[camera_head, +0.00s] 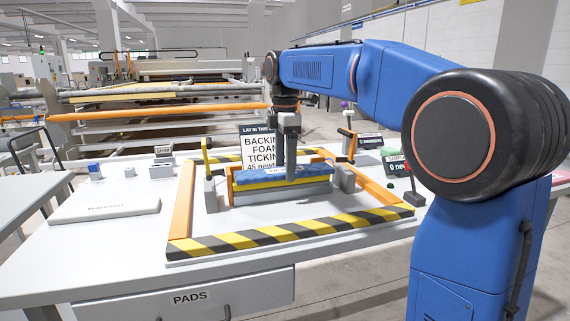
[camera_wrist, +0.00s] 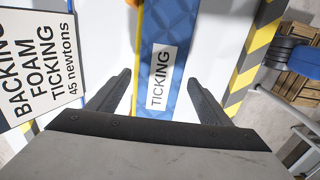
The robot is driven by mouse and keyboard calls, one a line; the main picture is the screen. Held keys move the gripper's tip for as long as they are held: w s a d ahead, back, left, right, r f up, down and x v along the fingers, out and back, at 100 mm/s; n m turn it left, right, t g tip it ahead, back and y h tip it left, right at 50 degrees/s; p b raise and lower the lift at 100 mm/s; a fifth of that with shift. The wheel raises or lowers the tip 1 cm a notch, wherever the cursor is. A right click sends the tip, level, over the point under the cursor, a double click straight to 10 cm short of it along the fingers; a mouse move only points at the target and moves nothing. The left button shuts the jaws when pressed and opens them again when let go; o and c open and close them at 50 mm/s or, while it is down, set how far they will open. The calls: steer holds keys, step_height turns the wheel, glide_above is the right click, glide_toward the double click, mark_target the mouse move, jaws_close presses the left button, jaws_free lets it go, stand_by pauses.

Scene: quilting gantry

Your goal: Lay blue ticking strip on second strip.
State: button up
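The blue ticking strip (camera_head: 258,174) lies on top of a yellow strip (camera_head: 250,185), which sits on a paler bottom strip (camera_head: 262,194) inside the striped frame. My gripper (camera_head: 291,178) points straight down at the right part of the stack. In the wrist view the blue ticking strip (camera_wrist: 180,45) carries a white TICKING label and runs between my gripper's fingers (camera_wrist: 160,78). The fingers stand apart, with white surface showing between the left finger and the strip.
Grey blocks (camera_head: 345,177) stand at the stack's ends. A yellow-black and orange frame (camera_head: 290,234) surrounds it on the table. A sign (camera_head: 259,150) reading BACKING FOAM TICKING stands behind. A white pad (camera_head: 105,205) lies left; toggle clamps (camera_head: 207,160) rise at the frame's sides.

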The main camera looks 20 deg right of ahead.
step_height(320, 180, up, 12)
steer(key=shift+r, duration=0.15)
stand_by(0.5)
